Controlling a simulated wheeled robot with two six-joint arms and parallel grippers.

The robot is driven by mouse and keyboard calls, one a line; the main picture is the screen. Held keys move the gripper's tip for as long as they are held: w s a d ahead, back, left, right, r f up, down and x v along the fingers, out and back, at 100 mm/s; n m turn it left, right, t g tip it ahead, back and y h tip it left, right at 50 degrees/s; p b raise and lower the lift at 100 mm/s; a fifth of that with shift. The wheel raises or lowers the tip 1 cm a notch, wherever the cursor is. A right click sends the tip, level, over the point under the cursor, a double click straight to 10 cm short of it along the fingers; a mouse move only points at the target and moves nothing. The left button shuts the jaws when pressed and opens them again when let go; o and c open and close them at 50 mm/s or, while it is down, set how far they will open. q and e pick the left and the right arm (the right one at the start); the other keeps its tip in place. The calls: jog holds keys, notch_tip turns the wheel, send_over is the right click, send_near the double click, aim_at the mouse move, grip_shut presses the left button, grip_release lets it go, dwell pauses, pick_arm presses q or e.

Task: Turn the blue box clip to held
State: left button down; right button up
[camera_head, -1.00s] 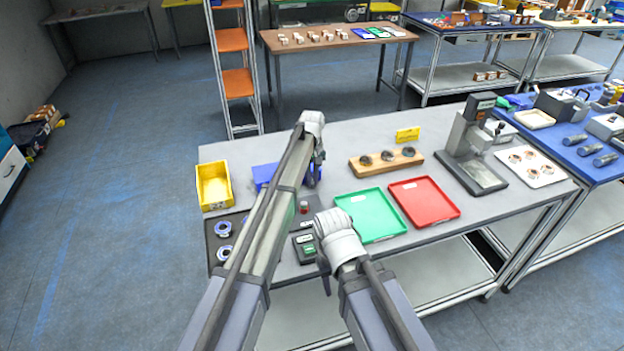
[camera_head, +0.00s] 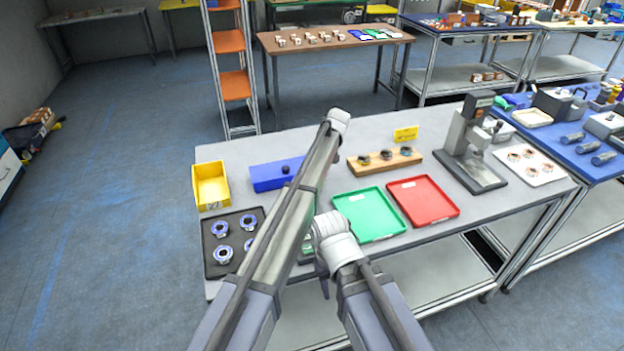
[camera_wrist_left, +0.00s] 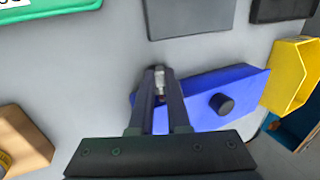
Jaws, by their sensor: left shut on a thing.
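The blue box (camera_head: 270,177) lies on the grey workbench, with a round black knob (camera_head: 286,169) on its top. In the left wrist view the box (camera_wrist_left: 235,90) stretches to the right of my fingers, and its knob (camera_wrist_left: 221,104) stands clear of them. My left gripper (camera_wrist_left: 160,78) is shut on a small silver piece with a brownish lower part, the clip (camera_wrist_left: 160,82), at the near end of the blue box. In the head view my left arm hides this gripper and that end of the box. My right gripper (camera_head: 324,287) hangs at the bench's front edge; its fingers are mostly hidden.
A yellow bin (camera_head: 210,186) and a dark tray (camera_head: 234,262) with several blue-and-silver rings are on the left. A green tray (camera_head: 369,214), a red tray (camera_head: 423,201) and a wooden block (camera_head: 385,160) with dark round parts are on the right. A press (camera_head: 470,150) stands beyond them.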

pick_arm(q)
jog(key=c, duration=0.9)
grip_release()
jog(key=shift+r, duration=0.1)
jog(key=p+v, duration=0.7)
jog(key=shift+d+r, duration=0.15)
jog(key=shift+r, duration=0.1)
